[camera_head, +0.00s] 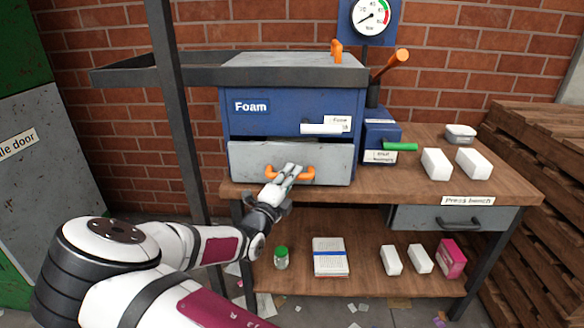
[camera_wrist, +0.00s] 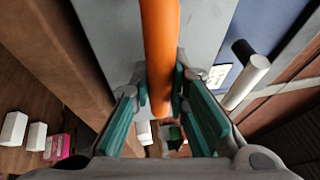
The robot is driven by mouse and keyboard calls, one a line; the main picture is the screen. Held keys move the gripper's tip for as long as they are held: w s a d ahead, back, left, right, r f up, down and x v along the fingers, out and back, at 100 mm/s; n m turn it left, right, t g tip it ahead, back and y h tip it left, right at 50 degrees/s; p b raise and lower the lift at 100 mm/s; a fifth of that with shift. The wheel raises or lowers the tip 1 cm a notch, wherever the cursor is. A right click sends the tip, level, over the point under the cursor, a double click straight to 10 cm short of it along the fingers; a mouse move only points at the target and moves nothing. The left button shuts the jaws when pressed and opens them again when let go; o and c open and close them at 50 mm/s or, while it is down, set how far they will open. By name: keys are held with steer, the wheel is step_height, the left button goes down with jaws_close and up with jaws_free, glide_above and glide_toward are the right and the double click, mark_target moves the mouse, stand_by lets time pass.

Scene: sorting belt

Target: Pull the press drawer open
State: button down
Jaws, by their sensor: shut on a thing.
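The press (camera_head: 262,108) is a blue box labelled "Foam" on the bench. Its grey lower drawer (camera_head: 248,160) has an orange handle (camera_head: 306,173) on the front. A dark gap shows along the drawer's top edge; I cannot tell how far out the drawer stands. My gripper (camera_head: 288,172) is at the middle of this handle, shut on it. In the wrist view the orange handle (camera_wrist: 160,50) runs between the two green-padded fingers (camera_wrist: 168,108). The fingers hide part of the handle in the head view.
A white handle (camera_head: 322,128) sticks out above the drawer. A green lever (camera_head: 400,147) is at the right. White blocks (camera_head: 436,163) stand on the bench (camera_head: 510,190). The lower shelf holds a jar (camera_head: 281,258), a notebook (camera_head: 330,257) and boxes. A dark post (camera_head: 182,110) stands left.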

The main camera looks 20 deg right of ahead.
steer(key=s+a+p, duration=0.3)
steer(key=s+p, duration=0.2)
steer(key=s, duration=0.4)
steer(key=s+a+p, duration=0.3)
steer(key=s+p, duration=0.3)
steer(key=s, duration=0.4)
steer(key=shift+a, duration=0.15)
steer(key=c, duration=1.5)
jaws_free()
steer(key=shift+c, duration=0.2)
steer(key=v, duration=1.2)
